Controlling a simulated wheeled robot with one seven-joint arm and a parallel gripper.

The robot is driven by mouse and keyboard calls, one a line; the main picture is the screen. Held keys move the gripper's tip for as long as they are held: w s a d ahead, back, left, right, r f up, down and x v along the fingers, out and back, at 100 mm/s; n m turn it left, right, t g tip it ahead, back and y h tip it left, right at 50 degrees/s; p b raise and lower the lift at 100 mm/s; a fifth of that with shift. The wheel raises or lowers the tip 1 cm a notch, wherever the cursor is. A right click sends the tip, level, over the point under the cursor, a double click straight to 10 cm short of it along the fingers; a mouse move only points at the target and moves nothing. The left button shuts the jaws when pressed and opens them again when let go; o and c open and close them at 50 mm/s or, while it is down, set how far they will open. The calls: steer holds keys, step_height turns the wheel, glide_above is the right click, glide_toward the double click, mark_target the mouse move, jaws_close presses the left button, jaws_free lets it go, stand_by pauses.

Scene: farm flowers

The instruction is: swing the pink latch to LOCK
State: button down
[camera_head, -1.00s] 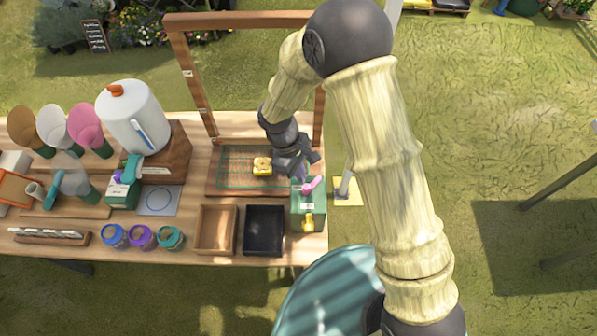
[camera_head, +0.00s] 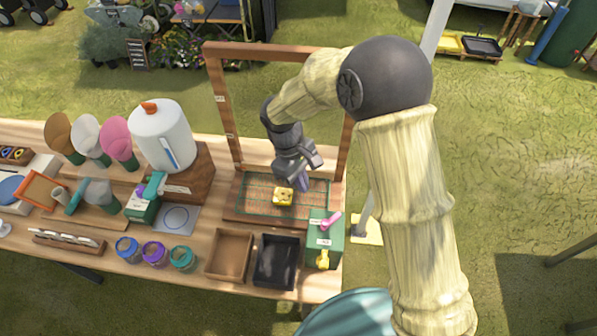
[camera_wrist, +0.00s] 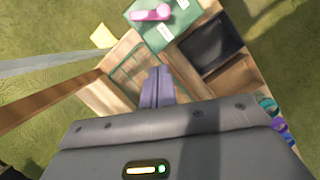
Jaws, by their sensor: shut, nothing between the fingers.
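The pink latch (camera_head: 331,219) sits on top of a green box (camera_head: 336,236) at the right end of the table. Its handle slants up to the right in the head view. In the wrist view the pink latch (camera_wrist: 151,14) lies near the top edge, on the green box (camera_wrist: 158,36), with white labels beside it. My gripper (camera_head: 304,184) is shut and empty. It hangs above the green mesh tray, up and left of the latch, and does not touch it. In the wrist view its fingertips (camera_wrist: 158,70) point toward the mesh. The label words are too small to read.
A yellow tap-like part (camera_head: 323,259) is on the box's front. A black tray (camera_head: 293,285) and a wooden tray (camera_head: 209,268) stand left of the box. A wooden frame (camera_head: 222,110) rises behind the mesh tray (camera_head: 235,207). A yellow block (camera_head: 284,197) lies on the mesh.

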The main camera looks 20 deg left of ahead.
steer(key=v, duration=0.4)
steer(key=shift+b, duration=0.35)
steer(key=w+d+r+m+y, duration=0.1)
steer(key=d+r+m, duration=0.15)
steer(key=d, duration=0.55)
steer(key=w+d+r+m+y, duration=0.1)
steer(key=d+m, duration=0.3)
steer(key=d, duration=0.5)
steer(key=s+d+m+t+y, duration=0.1)
steer(key=s+d+m+t, duration=0.2)
steer(key=s+d+m, duration=0.4)
steer(key=d+m, duration=0.1)
steer(key=d, duration=0.6)
steer(key=shift+s+d+r+t, duration=0.15)
steer(key=shift+d+r+t, duration=0.15)
steer(key=shift+d+r, duration=0.1)
